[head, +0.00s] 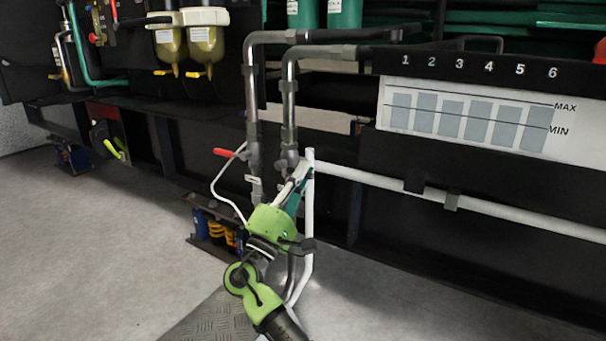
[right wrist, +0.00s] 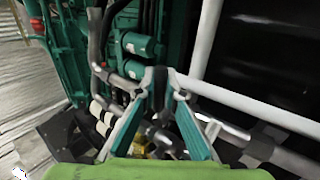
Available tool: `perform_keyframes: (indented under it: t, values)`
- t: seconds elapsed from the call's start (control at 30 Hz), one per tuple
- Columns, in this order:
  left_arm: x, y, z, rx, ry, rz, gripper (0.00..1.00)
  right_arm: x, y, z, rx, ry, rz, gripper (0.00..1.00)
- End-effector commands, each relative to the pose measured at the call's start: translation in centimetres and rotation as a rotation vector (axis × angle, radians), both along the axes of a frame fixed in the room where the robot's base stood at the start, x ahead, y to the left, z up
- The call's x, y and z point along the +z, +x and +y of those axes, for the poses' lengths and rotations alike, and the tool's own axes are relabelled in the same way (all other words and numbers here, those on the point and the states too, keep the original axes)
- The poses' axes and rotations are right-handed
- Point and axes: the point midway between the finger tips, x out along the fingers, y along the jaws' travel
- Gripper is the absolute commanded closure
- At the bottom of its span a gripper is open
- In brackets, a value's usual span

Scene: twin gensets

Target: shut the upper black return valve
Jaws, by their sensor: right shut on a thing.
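The right one (head: 289,157) sits a little higher than the left one (head: 254,165). My right gripper (head: 301,170) reaches up from below, its fingertips beside the right pipe just under the higher valve body. In the right wrist view its fingers (right wrist: 162,80) come together at their tips on a small dark part, most likely the valve's handle. The fingertips hide most of that part, so its angle is unclear. My left gripper is not in view.
A red-tipped lever (head: 223,152) sticks out left of the pipes. A white rail (head: 380,181) runs right from beside my gripper. A panel numbered 1 to 6 (head: 455,120) hangs at the right. Filter bowls (head: 203,45) are at upper left. The floor (head: 90,240) at left is clear.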

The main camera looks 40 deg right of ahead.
Motion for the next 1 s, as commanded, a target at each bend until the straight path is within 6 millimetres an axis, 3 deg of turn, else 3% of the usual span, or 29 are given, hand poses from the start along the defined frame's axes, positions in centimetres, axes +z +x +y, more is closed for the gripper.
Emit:
perform_keyframes:
  t: [0.37, 0.4, 0.73, 0.87, 1.0]
  values:
    - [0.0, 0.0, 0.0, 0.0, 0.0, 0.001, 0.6, -0.2, -0.1, 0.1, -0.001, 0.006, -0.004, 1.0]
    - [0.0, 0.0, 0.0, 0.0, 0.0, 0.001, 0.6, -0.3, -0.1, 0.0, -0.001, 0.006, -0.004, 0.83]
    - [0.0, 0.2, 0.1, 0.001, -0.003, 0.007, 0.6, 0.0, 0.0, 0.0, -0.001, 0.004, -0.005, 0.83]
    - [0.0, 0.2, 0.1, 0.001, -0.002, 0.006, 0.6, 1.1, 0.0, 0.0, 0.0, 0.005, -0.008, 0.83]
    - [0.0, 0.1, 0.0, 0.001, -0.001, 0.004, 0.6, 3.7, -0.1, 0.0, 0.001, 0.006, -0.011, 0.83]
